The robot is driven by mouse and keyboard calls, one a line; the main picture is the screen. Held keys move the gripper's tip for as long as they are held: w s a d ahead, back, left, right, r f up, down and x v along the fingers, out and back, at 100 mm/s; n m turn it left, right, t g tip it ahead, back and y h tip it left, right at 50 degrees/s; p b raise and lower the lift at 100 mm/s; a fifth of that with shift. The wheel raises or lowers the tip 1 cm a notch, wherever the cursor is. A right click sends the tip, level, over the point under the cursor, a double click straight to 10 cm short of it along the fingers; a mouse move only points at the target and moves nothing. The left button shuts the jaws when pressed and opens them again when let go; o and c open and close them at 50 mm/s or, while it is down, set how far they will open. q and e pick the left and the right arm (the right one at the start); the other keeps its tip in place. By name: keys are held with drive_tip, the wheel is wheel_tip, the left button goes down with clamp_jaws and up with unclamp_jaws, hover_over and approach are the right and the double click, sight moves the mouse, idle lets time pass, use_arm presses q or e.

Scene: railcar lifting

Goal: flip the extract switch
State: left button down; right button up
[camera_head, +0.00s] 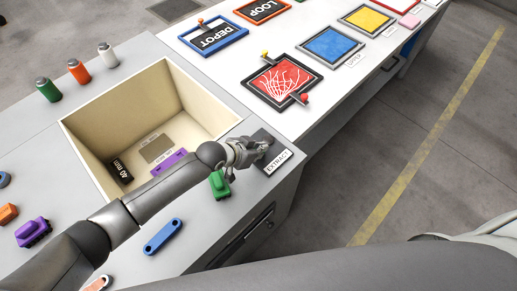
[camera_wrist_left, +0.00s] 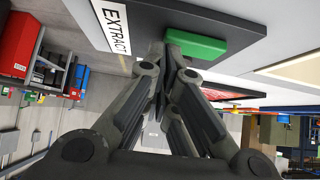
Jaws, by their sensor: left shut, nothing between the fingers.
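The extract switch's dark plate (camera_head: 265,137) sits at the right edge of the grey worktop, beside the open bin. Its white EXTRACT label (camera_head: 278,162) is readable, and the label (camera_wrist_left: 112,25) also shows in the left wrist view. There a green bar (camera_wrist_left: 195,43) lies on the dark plate, close to my fingertips. My left gripper (camera_head: 263,146) is over the plate, shut and empty; its fingertips (camera_wrist_left: 173,55) are at or very near the green bar. I cannot tell whether they touch. In the head view the gripper hides the bar. My right gripper is not in view.
The cream bin (camera_head: 190,93) is left of the switch, under my left arm. A green toy railcar (camera_head: 219,184) stands below the gripper. A blue link piece (camera_head: 163,236) and purple railcar (camera_head: 33,232) lie nearer. Framed trays, including a red one (camera_head: 281,80), are on the white table beyond.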

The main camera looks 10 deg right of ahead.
use_arm(q)
drive_tip(key=shift+s+f, duration=0.2)
drive_tip(key=shift+f, duration=0.25)
drive_tip(key=shift+w+a+r, duration=0.35)
drive_tip(key=shift+w+r, duration=0.05)
drive_tip(key=shift+w, duration=0.25)
drive_tip(key=shift+r, duration=0.2)
